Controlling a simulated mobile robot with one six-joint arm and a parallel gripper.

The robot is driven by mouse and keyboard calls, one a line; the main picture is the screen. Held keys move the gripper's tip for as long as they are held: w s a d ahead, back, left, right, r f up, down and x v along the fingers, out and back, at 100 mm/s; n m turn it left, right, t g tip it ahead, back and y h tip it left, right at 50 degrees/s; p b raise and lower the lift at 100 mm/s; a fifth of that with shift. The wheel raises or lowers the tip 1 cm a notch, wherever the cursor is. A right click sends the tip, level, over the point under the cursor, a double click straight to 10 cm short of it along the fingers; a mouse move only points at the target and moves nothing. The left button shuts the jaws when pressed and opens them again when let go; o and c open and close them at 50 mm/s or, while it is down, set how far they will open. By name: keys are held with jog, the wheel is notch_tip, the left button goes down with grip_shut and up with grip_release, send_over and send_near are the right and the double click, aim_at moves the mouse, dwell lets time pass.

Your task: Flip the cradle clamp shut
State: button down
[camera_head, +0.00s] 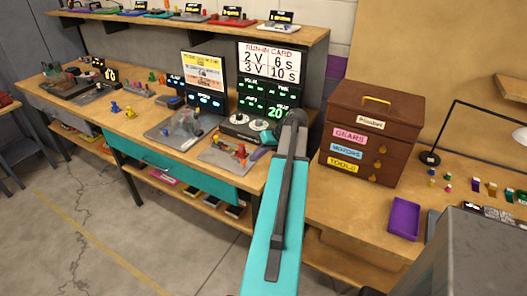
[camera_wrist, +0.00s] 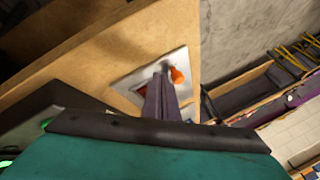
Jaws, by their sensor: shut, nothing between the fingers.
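A grey metal plate (camera_wrist: 140,90) lies on the wooden bench in the wrist view. An orange-red knob (camera_wrist: 177,74), which looks like the cradle clamp's handle, stands on it just right of my fingertips. A red part shows to their left. My gripper (camera_wrist: 160,76) is shut and empty, its fingers pointing at the plate and hiding its middle. I cannot tell whether the fingers touch the knob, or whether the clamp is open or shut. In the head view, the plate (camera_head: 212,157) with small red and orange parts is left of my arm, which hides most of my gripper.
A grey fixture (camera_head: 185,128) and screens (camera_head: 268,75) stand behind and left of the plate. A brown drawer chest (camera_head: 370,135) is right of my arm. A purple tray (camera_head: 404,219) lies farther right. The bench's front edge is close to the plate.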

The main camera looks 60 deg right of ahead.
jog(key=shift+w+a, duration=0.4)
jog(key=shift+a, duration=0.15)
jog(key=shift+s+a, duration=0.1)
